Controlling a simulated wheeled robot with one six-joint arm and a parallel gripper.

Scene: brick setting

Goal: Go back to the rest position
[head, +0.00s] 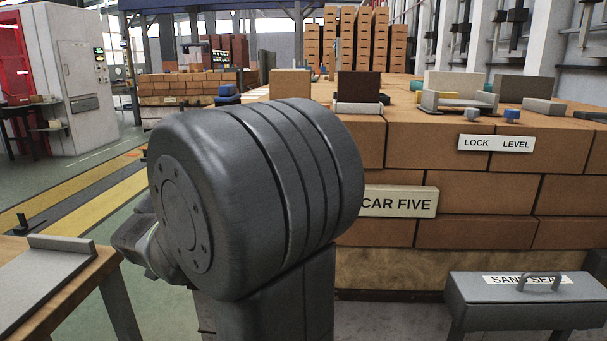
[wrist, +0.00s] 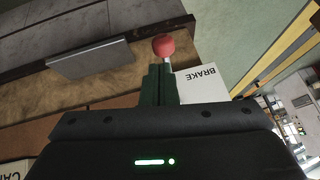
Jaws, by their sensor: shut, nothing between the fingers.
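My gripper (wrist: 159,75) shows in the wrist view as two dark green fingers pressed together, shut and empty. Just beyond the fingertips is a red ball knob (wrist: 163,46) on a short pale shaft, beside a white plate marked BRAKE (wrist: 202,84). I cannot tell whether the fingers touch the knob's shaft. In the head view my large grey arm link fills the middle and hides the gripper and the red knob.
A brick stack with a CAR FIVE sign (head: 400,201) stands right behind my arm. A grey SAND SEAL box (head: 525,299) is at the lower right. A wooden table (head: 88,277) is at the lower left. The green floor at the left is open.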

